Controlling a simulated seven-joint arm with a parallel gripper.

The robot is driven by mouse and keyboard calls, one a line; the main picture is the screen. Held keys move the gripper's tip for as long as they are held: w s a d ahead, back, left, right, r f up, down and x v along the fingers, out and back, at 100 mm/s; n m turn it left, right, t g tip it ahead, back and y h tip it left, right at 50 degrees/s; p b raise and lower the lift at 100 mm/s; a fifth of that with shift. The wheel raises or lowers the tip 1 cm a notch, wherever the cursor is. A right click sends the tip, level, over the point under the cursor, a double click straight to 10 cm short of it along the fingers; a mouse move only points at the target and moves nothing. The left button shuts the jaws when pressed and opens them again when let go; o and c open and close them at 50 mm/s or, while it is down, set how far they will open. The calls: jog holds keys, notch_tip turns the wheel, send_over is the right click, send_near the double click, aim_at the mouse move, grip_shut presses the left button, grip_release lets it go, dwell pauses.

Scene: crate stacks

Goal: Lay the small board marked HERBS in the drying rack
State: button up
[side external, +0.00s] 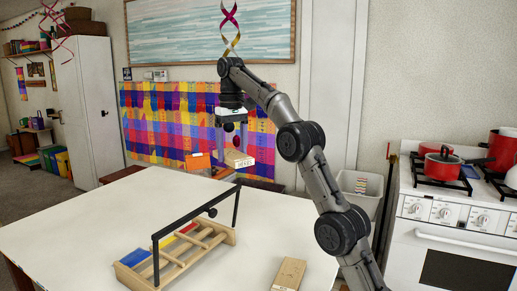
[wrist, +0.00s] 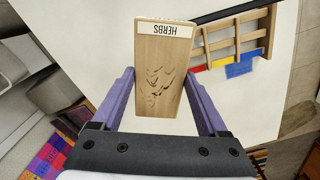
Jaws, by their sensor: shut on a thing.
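The small wooden board marked HERBS (side external: 238,159) is held in the air above the far part of the table in the side view. In the wrist view the HERBS board (wrist: 160,85) shows its white label upside down and dark leaf-like marks on its face. My gripper (side external: 232,147) is shut on it, with a purple finger on each side edge in the wrist view (wrist: 160,73). The wooden drying rack (side external: 127,277) stands on the table, lower and nearer the side camera, apart from the board. Part of the rack (wrist: 206,44) shows at upper right in the wrist view.
A black bar (side external: 194,222) on posts spans above the rack. Blue, red and yellow pieces show at the rack. Another wooden board (side external: 288,273) lies on the white table (side external: 75,235) at the front right. A stove (side external: 455,222) stands right of the table. Much tabletop is clear.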

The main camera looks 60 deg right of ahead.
jog(key=w+a+f+n, duration=0.2)
jog(key=w+a+f, duration=0.3)
jog(key=a, duration=0.3)
jog(key=n, duration=0.3)
send_near(179, 249)
jog(key=shift+f, duration=1.85)
jog(key=shift+f, duration=1)
jog(key=o, duration=1.3)
jog(key=shift+r, duration=3.95)
